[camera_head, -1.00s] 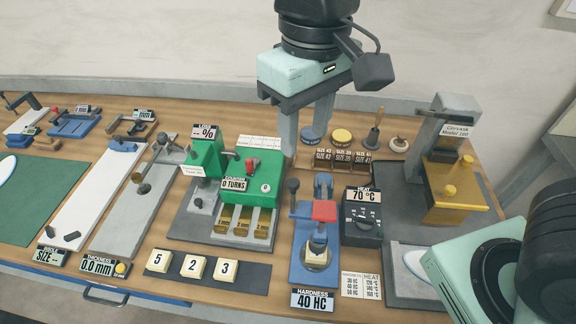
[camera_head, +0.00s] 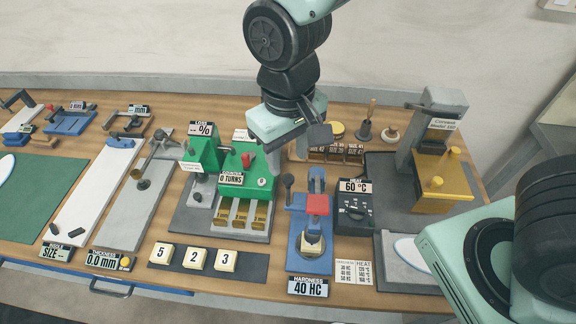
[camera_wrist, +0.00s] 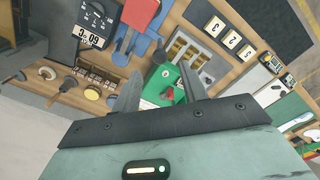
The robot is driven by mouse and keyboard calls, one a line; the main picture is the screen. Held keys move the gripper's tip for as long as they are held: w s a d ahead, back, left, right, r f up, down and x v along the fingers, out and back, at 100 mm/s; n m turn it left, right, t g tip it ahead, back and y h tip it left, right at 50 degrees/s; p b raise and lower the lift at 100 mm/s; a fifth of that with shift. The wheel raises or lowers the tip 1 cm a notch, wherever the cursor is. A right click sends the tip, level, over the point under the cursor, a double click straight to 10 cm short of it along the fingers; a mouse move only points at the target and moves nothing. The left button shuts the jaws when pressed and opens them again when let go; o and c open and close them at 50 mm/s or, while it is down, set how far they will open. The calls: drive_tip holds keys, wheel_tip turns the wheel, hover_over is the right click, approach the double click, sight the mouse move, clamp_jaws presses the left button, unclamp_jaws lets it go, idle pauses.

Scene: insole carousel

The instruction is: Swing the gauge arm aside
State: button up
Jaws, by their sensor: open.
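The thickness station (camera_head: 128,218) is a long grey plate at the left of the bench, with a 0.0 mm display at its front. Its gauge arm (camera_head: 152,160) is a dark rod with a round foot, lying over the plate's back half. A second gauge, the blue hardness stand (camera_head: 297,250), has a red block and reads 40 HC. My gripper (camera_head: 287,158) is open and empty, above and behind the green machine (camera_head: 250,190), right of the thickness station and apart from it. In the wrist view the green machine shows between my fingers (camera_wrist: 160,85).
A black heat box (camera_head: 352,212) reads 60 °C. A grey press (camera_head: 430,135) with a gold block stands at the right. Numbered blocks (camera_head: 194,258) lie on a dark strip at the front. A white board (camera_head: 95,190) and green mat (camera_head: 40,195) lie left.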

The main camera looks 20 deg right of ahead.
sight(288, 177)
drive_tip(key=shift+f, duration=2.55)
drive_tip(key=shift+p, duration=0.3)
clamp_jaws()
